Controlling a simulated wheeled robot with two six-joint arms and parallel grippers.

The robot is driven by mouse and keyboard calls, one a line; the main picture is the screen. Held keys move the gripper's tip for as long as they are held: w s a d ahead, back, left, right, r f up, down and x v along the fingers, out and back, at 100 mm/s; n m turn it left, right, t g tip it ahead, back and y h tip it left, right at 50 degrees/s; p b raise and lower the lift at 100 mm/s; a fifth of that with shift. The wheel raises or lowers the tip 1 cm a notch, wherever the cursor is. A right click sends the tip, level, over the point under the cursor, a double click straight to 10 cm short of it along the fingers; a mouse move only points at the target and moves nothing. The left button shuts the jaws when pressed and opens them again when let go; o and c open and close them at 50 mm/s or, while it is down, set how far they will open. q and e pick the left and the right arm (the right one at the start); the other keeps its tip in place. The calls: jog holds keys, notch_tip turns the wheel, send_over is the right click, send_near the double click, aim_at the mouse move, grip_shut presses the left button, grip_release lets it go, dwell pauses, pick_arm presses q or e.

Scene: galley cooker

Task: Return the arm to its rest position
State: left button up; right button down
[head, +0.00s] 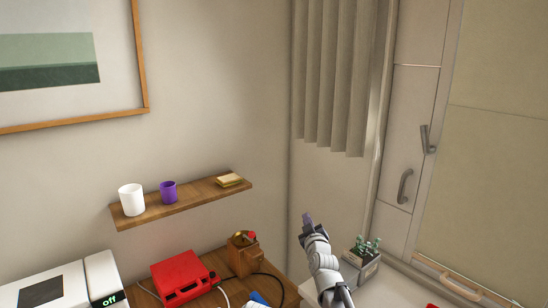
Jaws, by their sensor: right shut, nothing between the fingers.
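My right gripper (308,220) shows right of centre in the head view, at the end of my white and grey arm. It points up and away in front of the wall corner, below the curtain. It is shut and holds nothing. A purple part shows at its tip. It is apart from the shelf and the counter things around it.
A wooden shelf (190,203) holds a white cup (131,200), a purple cup (168,192) and a yellowish block (230,180). Below are a red box (183,278), a wooden grinder-like box (242,256) and a planter (361,266). Cabinet doors with handles (405,186) stand at right.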

jog(key=s+d+f+m+g, duration=0.2)
jog(key=s+f+g, duration=0.4)
jog(key=s+f, duration=0.4)
jog(key=s+d+f+m+g, duration=0.1)
jog(key=s+f+m+g, duration=0.1)
jog(key=s+f+g, duration=0.6)
jog(key=s+d+f+m+g+h, duration=0.1)
jog(key=s+d+f+m, duration=0.1)
jog(key=s, duration=0.5)
jog(key=s+d+f+m+g+h, duration=0.1)
jog(key=s+f+g, duration=0.1)
jog(key=s, duration=0.5)
jog(key=s+a+n+g, duration=0.1)
jog(key=s+a+n, duration=0.2)
jog(key=s+a, duration=0.3)
jog(key=a, duration=0.5)
jog(key=shift+r+n+h, duration=0.2)
jog(key=shift+n+h, duration=0.1)
jog(key=shift+h, duration=0.1)
